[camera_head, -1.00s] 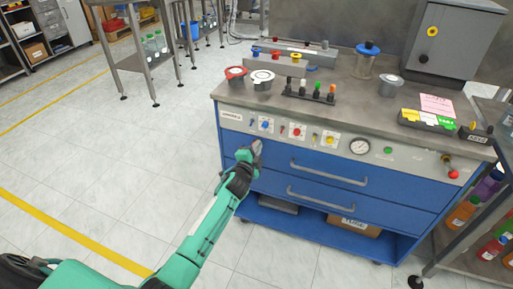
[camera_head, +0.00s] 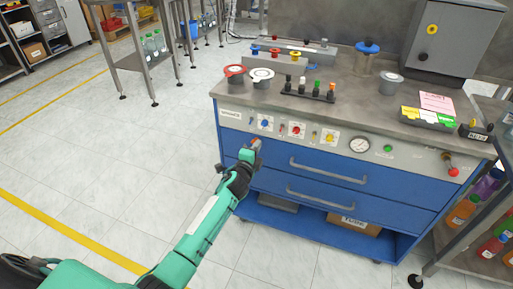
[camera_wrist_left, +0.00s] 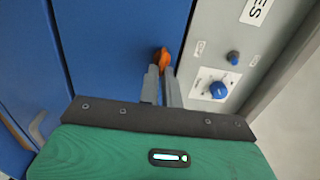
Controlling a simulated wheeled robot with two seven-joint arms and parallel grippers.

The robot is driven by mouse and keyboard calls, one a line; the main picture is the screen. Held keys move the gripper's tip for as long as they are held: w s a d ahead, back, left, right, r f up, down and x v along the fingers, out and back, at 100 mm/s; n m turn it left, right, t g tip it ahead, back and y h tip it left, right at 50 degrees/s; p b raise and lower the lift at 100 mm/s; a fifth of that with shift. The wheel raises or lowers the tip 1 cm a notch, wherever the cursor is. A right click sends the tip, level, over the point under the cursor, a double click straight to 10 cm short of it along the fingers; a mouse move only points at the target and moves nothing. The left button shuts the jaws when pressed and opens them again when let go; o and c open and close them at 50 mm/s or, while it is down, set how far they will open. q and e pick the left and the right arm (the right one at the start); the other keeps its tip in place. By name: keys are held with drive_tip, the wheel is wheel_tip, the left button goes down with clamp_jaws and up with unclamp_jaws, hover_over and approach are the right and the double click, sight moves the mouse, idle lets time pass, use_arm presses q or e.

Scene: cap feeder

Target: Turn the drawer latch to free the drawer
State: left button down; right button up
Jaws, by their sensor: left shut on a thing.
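The drawer latch (camera_wrist_left: 162,57) is an orange knob on the blue drawer front in the left wrist view, near the edge of the pale control panel. My left gripper (camera_wrist_left: 160,72) is shut on it, with one grey finger on each side. In the head view my left gripper (camera_head: 252,147) is at the upper left of the blue drawer front (camera_head: 275,160), below the control panel, and a bit of orange shows at its tips. The drawer is flush with the cabinet. My right gripper is not in view.
The control panel (camera_head: 365,157) with knobs and a gauge (camera_head: 359,144) runs above the drawer. A grey handle (camera_head: 328,171) spans the upper drawer, and another handle (camera_head: 320,199) is below. Bottles stand on a shelf at the right.

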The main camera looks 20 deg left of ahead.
use_arm(q)
drive_tip(key=c, duration=1.6)
unclamp_jaws()
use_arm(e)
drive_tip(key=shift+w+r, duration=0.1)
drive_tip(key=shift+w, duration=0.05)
use_arm(q)
drive_tip(key=shift+s, duration=0.1)
